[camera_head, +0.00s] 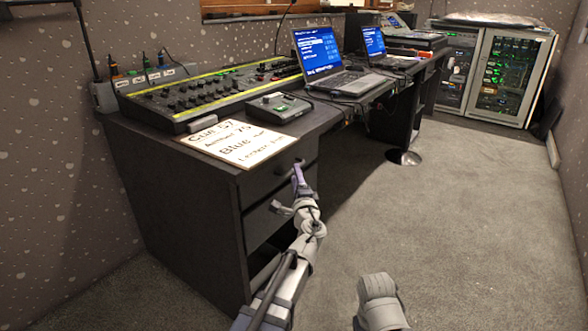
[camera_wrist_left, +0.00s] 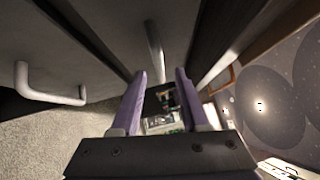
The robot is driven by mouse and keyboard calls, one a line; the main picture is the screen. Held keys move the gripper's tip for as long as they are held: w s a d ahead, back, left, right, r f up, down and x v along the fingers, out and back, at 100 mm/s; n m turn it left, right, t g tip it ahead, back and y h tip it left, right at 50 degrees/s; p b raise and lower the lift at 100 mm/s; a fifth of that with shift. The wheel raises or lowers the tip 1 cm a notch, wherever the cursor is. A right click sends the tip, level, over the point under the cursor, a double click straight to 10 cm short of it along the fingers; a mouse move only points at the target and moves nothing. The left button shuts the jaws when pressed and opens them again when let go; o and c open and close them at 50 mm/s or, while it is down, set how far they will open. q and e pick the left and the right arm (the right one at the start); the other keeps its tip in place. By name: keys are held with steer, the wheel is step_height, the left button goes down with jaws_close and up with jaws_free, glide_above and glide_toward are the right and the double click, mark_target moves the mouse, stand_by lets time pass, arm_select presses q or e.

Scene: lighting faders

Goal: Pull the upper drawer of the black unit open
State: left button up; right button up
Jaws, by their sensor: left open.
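The black unit (camera_head: 185,200) is a desk pedestal at the left in the head view. Its upper drawer (camera_head: 264,183) looks shut, just under the desk top. My left gripper (camera_head: 288,188) is open in front of the drawer fronts. In the left wrist view, its two purple fingers (camera_wrist_left: 163,78) stand apart, with a pale bar handle (camera_wrist_left: 155,48) lying ahead in line with the gap between them. I cannot tell whether the fingers touch it. A second bar handle (camera_wrist_left: 50,92) shows at the left there.
A lighting console (camera_head: 215,90), a small control box (camera_head: 278,107), a paper sign (camera_head: 238,142) and a laptop (camera_head: 325,60) stand on the desk. A rack cabinet (camera_head: 495,75) is at the back. Carpet (camera_head: 470,220) to the right is clear.

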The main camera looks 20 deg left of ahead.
arm_select(q)
steer(key=x, duration=0.4)
steer(key=shift+s, duration=0.1)
jaws_close()
stand_by(1.3)
